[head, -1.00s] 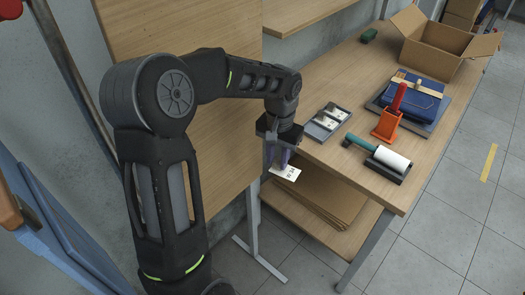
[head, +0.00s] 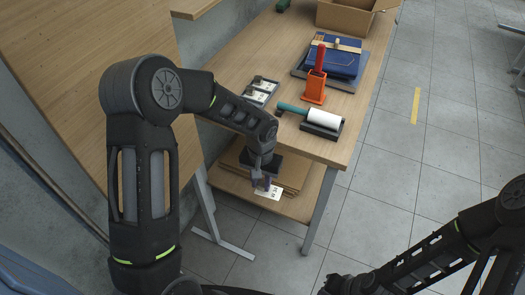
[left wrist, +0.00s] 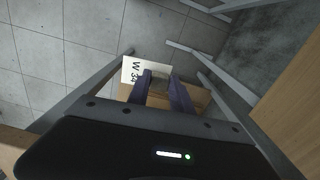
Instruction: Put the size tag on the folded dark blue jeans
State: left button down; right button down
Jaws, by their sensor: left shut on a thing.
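The size tag (head: 270,193) is a white card with dark print. In the left wrist view the tag (left wrist: 132,72) reads "W 34". My left gripper (head: 262,182) is shut on it and holds it in front of the table, in line with the lower shelf. In the left wrist view the two purple fingers (left wrist: 161,84) cover part of the card. The folded dark blue jeans (head: 340,62) lie on a grey board at the far part of the table, well apart from the tag, with a light wooden piece (head: 345,47) across them.
On the table (head: 240,55) stand a grey tray (head: 262,92) with cards, a red-handled tool (head: 319,60) in an orange holder (head: 314,88), and a white roller (head: 325,116) with a teal handle. A cardboard box (head: 348,17) is behind. Cardboard sheets (head: 290,172) lie on the lower shelf.

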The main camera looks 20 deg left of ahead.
aim_at(347, 41)
jog(key=z, duration=1.15)
jog(key=i+l+z, duration=0.1)
jog(key=i, duration=2.95)
jog(key=u, duration=2.25)
